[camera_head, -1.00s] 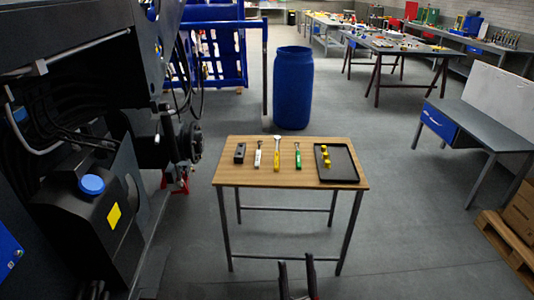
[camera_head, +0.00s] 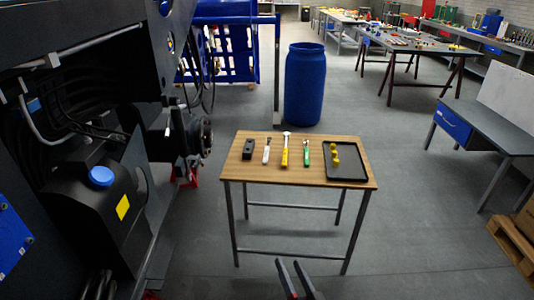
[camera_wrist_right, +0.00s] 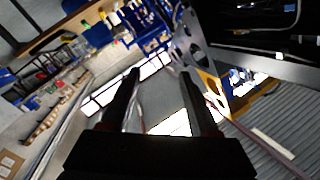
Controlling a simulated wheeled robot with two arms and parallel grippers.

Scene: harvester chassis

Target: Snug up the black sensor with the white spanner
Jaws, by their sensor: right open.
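The white spanner (camera_head: 266,150) lies on the wooden table, between a small black block (camera_head: 248,148) and a yellow-handled tool (camera_head: 285,151). I cannot tell whether this block is the black sensor or whether the sensor is on the dark machine at left. My right gripper (camera_head: 294,263) is at the bottom of the head view, in front of the table's near side and apart from the tools. Its two fingers are parted and empty; they also show in the right wrist view (camera_wrist_right: 160,72). My left gripper is not in view.
The wooden table (camera_head: 230,172) also bears a green-handled tool (camera_head: 306,154) and a black tray (camera_head: 346,178) with yellow pieces. The machine (camera_head: 75,205) fills the left side. A blue barrel (camera_head: 305,85) stands behind the table. Floor right of the table is clear.

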